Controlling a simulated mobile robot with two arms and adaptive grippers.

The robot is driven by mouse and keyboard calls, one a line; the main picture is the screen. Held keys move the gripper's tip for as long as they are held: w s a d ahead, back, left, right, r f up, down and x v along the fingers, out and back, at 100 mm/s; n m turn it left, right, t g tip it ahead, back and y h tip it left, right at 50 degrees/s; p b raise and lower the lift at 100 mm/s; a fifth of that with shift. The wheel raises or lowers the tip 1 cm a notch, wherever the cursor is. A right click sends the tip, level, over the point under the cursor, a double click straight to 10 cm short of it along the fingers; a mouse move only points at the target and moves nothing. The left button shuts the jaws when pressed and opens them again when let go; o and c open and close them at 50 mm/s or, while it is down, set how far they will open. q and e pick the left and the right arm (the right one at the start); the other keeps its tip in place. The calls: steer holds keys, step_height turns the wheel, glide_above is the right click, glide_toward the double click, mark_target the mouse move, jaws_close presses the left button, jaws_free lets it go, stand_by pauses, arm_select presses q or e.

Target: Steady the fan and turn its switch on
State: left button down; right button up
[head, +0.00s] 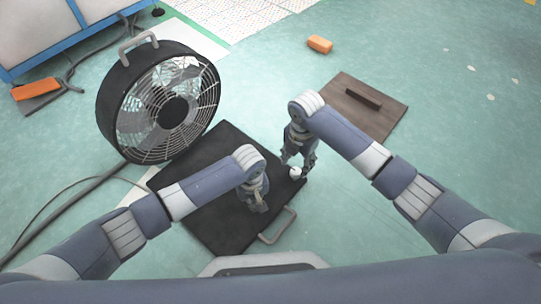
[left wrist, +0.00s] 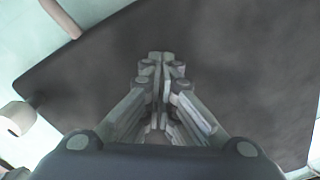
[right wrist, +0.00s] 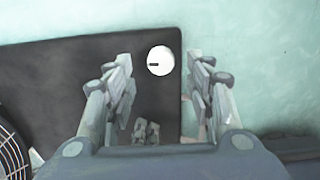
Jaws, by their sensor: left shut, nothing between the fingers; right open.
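The black fan (head: 172,110) stands upright at the left of the head view. Its flat black base plate (head: 205,170) extends toward me. A white round knob, the switch (head: 295,172), sits at the plate's right corner. The right wrist view shows the switch (right wrist: 160,61) with a short dark mark on its face. My right gripper (head: 298,168) is open above it, with one finger on either side; I cannot tell whether they touch it. My left gripper (head: 258,208) is shut and empty over the plate near its front handle (head: 278,226); contact with the plate is unclear.
A brown board with a dark block (head: 365,98) lies at the right. An orange block (head: 320,44) is on the green floor behind. Cables (head: 60,195) run along the left.

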steer(key=shift+w+f, duration=0.2)
steer(key=w+d+f+n+t, duration=0.1)
steer(key=w+n+t, duration=0.1)
steer(key=w+t, duration=0.4)
steer(key=r+m+t+y, duration=0.2)
steer(key=m+t+y, duration=0.4)
steer(key=m, duration=0.5)
glide_above(297, 173)
steer(key=s+d, duration=0.3)
steer(key=d, duration=0.1)
steer(key=s+d+f+m, duration=0.15)
steer(key=s+m, duration=0.45)
steer(key=m, duration=0.6)
steer(key=shift+y, duration=0.4)
steer(key=x, duration=1.2)
steer(key=shift+a+f, duration=0.15)
steer(key=shift+f, duration=0.3)
